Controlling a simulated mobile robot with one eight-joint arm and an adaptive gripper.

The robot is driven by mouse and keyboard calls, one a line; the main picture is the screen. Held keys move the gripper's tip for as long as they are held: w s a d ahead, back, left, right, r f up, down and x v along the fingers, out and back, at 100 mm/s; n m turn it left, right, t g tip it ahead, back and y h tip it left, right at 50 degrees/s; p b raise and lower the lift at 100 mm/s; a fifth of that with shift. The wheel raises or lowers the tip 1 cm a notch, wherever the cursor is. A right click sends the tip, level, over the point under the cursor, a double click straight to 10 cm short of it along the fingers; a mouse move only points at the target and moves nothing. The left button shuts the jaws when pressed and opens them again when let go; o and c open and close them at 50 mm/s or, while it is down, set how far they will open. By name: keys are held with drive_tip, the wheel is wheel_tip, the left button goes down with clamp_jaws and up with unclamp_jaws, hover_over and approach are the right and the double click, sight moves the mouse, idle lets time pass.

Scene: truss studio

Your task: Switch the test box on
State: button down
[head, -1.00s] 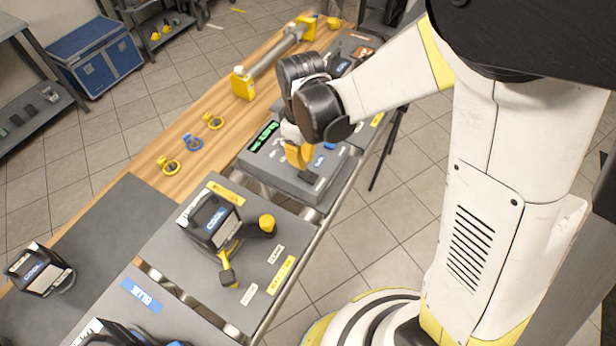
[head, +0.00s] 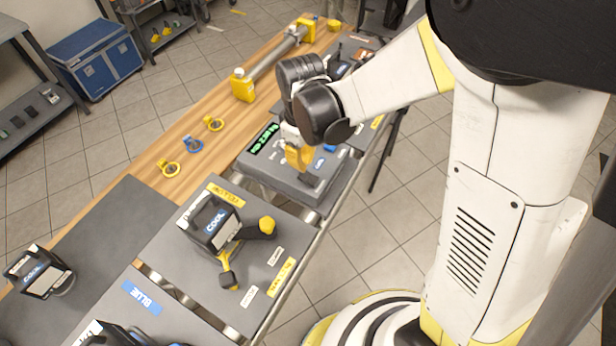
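The test box appears to be the grey box (head: 262,170) with a green lit display (head: 265,138) on its top left; the writing is too small to read surely. My gripper (head: 306,178) points down at the right part of the box's top. Its yellow part shows, with a dark tip at or just over the surface. Whether it touches is unclear, and I cannot tell whether the fingers are open or shut. The gripper and wrist hide part of the box top, and no switch shows clearly. A small blue part (head: 329,148) lies right of the gripper.
Nearer on the bench, a grey panel (head: 180,235) carries a dark device marked COOL (head: 212,220) and yellow-black fittings (head: 255,230). A yellow-ended bar (head: 275,60) lies behind.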

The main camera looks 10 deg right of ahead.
sight(303, 174)
drive_tip(key=shift+f+b, duration=1.75)
drive_tip(key=shift+f, duration=0.25)
idle(0.8)
drive_tip(key=shift+r, duration=0.1)
drive_tip(key=shift+r+p, duration=2.5)
drive_tip(key=shift+r, duration=1)
drive_tip(key=shift+d+r+b, duration=0.15)
drive_tip(key=shift+d+b, duration=0.15)
drive_tip(key=s+d+r+m+t+b, duration=0.4)
drive_tip(key=s+d+m+t+b, duration=0.3)
drive_tip(key=d, duration=0.6)
drive_tip(key=shift+s+m+b, duration=1.25)
drive_tip(key=shift+s+m, duration=0.45)
drive_tip(key=shift+s, duration=0.2)
